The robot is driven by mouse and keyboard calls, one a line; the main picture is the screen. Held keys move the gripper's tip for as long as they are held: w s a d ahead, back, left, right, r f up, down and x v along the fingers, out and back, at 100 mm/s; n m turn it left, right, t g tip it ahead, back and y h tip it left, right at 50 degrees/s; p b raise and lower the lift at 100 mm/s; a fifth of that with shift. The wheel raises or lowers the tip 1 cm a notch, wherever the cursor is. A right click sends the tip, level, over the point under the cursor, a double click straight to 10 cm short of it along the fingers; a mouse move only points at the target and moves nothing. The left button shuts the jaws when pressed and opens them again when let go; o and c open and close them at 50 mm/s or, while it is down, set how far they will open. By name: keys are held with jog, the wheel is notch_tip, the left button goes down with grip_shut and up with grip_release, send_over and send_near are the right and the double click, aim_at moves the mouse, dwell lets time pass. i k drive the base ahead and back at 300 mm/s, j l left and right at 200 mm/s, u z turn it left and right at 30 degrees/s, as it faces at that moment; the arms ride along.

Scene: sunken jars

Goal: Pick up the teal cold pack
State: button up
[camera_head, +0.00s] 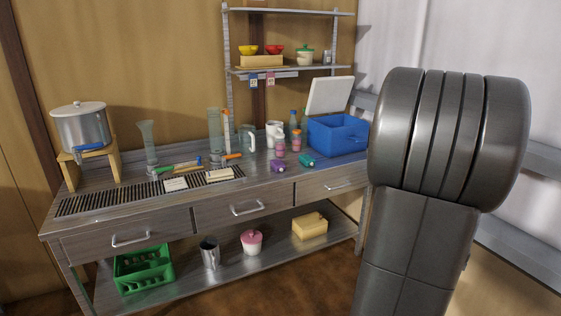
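A small teal item (307,161), which looks like the teal cold pack, lies on the workbench top (325,164) in front of the blue cooler box (337,135). A similar purple item (278,166) lies to its left, a short gap away. The cooler box stands at the bench's right end with its white lid (331,95) raised; its contents are not clear. My gripper is out of view; only a large grey part of my arm shows at the right.
Pink-tinted bottles (296,141) and a white jug (273,132) stand behind the teal item. A steel pot (83,126) sits on a wooden stand at the left. Shelves (290,71) rise behind. A green crate (144,270) is on the lower shelf.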

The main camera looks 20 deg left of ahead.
aim_at(307, 160)
jog(key=i+u, duration=0.9)
jog(key=i+l+u, duration=0.3)
jog(key=u, duration=0.2)
jog(key=i+l+u, duration=0.1)
jog(key=i+l, duration=1.25)
jog(key=i+j, duration=0.05)
jog(key=i, duration=0.05)
